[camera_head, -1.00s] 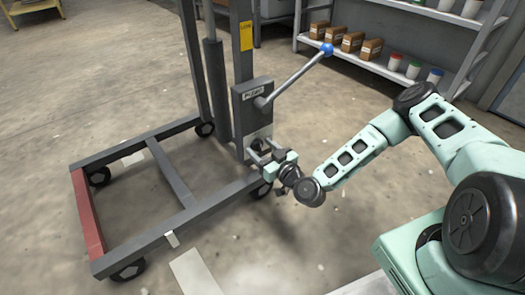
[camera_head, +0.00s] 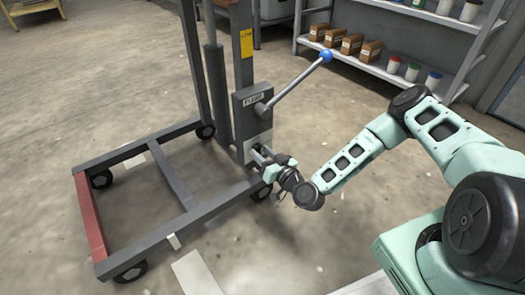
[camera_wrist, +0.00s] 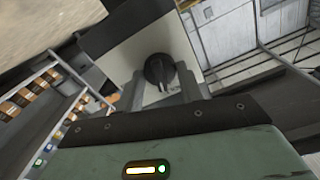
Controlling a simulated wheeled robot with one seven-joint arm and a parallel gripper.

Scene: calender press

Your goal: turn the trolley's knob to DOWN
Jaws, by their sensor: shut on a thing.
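The trolley (camera_head: 150,215) is a dark grey frame with a mast, a red front bar and castors. Its knob (camera_wrist: 158,70) is black and round with a pointer ridge, mounted on a pale plate (camera_wrist: 118,62). The plate also shows low on the trolley's box in the head view (camera_head: 262,139). My gripper (camera_head: 257,154) is at this plate and hides the knob there. In the wrist view my gripper (camera_wrist: 164,88) has its two grey fingers either side of the knob's lower part, shut on it. The plate's position labels are not readable.
A lever (camera_head: 295,80) with a blue ball end sticks out from the box marked PUMP (camera_head: 252,100), above my gripper. A shelf (camera_head: 400,75) with cartons and jars stands at the back right. The floor around the trolley is mostly clear.

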